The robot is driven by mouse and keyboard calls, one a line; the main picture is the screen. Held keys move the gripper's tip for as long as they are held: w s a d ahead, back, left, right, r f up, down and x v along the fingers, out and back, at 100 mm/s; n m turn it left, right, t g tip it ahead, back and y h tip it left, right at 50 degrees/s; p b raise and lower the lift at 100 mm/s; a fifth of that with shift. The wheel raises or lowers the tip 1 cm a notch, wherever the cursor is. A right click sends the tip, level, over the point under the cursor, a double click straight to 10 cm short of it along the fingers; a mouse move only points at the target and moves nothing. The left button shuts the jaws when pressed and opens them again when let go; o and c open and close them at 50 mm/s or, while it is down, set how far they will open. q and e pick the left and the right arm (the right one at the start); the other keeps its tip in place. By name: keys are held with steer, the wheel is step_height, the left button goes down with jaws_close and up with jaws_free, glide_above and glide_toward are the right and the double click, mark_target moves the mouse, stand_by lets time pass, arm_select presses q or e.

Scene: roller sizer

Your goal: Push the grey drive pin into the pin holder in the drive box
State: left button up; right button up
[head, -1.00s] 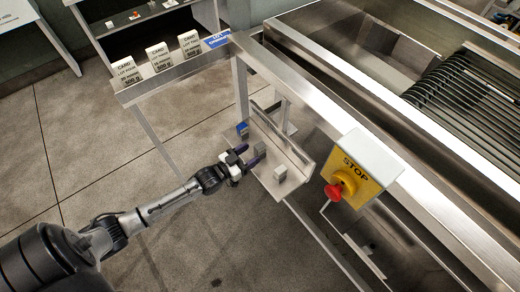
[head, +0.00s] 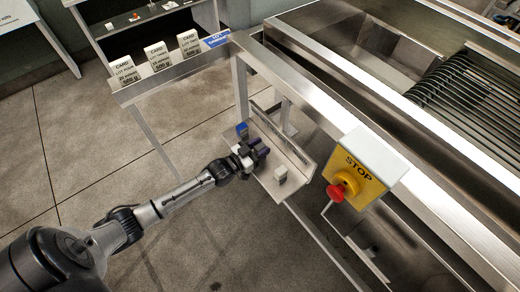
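My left gripper (head: 258,152) reaches in from the left over a small metal shelf (head: 297,158) on the machine's side. Its dark fingers are close together. I cannot tell whether they hold something. A small light grey block (head: 280,174) stands on the shelf, right of the gripper and apart from it. A small blue-topped block (head: 242,129) sits at the shelf's far left end, just beyond the gripper. Which piece is the drive pin or its holder is too small to tell. My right gripper is not in view.
A yellow STOP box (head: 362,177) with a red button (head: 337,192) stands right of the shelf. Several white cards (head: 157,56) stand on a rail (head: 180,70) at the upper left. The steel machine frame (head: 400,130) borders the right. Open floor lies at left.

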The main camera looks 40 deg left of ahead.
mark_target(260, 146)
arm_select(q)
steer(key=c, duration=0.6)
steer(key=shift+r, duration=0.45)
step_height(260, 146, up, 4)
steer(key=shift+f+p, duration=0.25)
steer(key=shift+p, duration=0.8)
steer(key=d+r+p, duration=0.3)
steer(key=d+r, duration=0.3)
steer(key=d, duration=0.5)
steer(key=shift+d+r, duration=0.3)
steer(key=shift+d, duration=0.05)
steer(key=shift+a, duration=0.1)
